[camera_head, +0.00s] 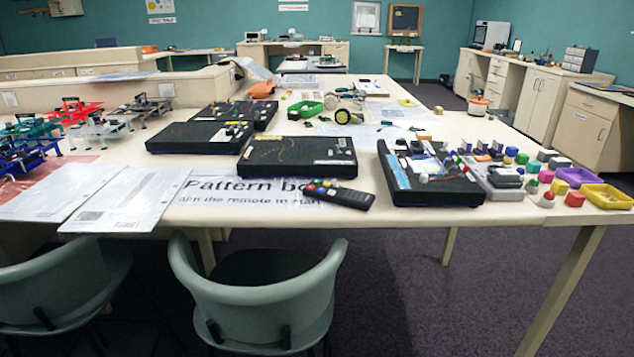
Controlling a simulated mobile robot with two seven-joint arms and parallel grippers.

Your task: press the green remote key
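A black remote (345,197) lies on the table near its front edge, on a printed sheet (215,201) that reads "Pattern bo..." and mentions the remote. The remote is slanted, with its left end a little farther from the front edge. Neither of my grippers is in view.
Black boards (290,170) stand just behind the remote, and a board with parts (430,185) is to its right. White papers (122,197) lie left. Two green chairs (262,290) stand at the front edge.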

